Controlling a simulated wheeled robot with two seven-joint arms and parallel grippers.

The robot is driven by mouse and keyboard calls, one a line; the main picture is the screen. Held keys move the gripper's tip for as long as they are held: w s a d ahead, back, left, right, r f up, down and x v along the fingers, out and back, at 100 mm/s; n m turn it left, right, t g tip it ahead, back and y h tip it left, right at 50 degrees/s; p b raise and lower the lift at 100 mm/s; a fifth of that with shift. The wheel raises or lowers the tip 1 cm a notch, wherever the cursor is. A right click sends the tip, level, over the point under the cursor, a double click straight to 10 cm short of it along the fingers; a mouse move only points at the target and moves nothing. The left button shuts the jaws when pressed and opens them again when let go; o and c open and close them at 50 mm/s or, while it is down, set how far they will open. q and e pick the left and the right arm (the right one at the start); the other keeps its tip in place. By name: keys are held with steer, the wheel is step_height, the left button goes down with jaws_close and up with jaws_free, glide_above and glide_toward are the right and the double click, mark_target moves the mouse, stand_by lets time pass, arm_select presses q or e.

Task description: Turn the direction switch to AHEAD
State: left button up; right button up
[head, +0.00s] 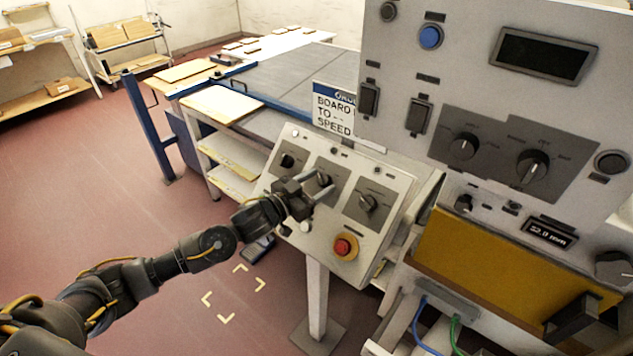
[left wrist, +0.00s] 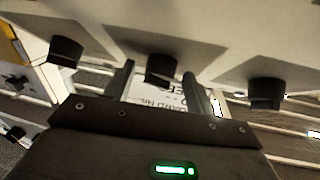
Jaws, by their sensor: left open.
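The grey sloped control panel (head: 300,236) stands on a post and carries three dark rotary knobs on grey plates. The left knob (head: 287,160), middle knob (head: 323,178) and right knob (head: 367,202) have labels too small to read, so I cannot tell which is the direction switch or where it points. My left gripper (head: 318,184) is open at the middle knob. In the left wrist view, the middle knob (left wrist: 160,67) shows between the two spread fingers (left wrist: 156,84); contact cannot be told. The other knobs (left wrist: 65,50) (left wrist: 267,92) lie outside the fingers. My right gripper is not in view.
A red button on a yellow base (head: 344,247) sits low on the panel. A taller cabinet (head: 470,90) with more knobs stands close on the right. A sign (head: 335,108) and a conveyor table (head: 285,75) are behind. The red floor at left is clear.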

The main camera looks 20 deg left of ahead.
arm_select(q)
steer(key=shift+c, duration=0.4)
steer(key=c, duration=0.9)
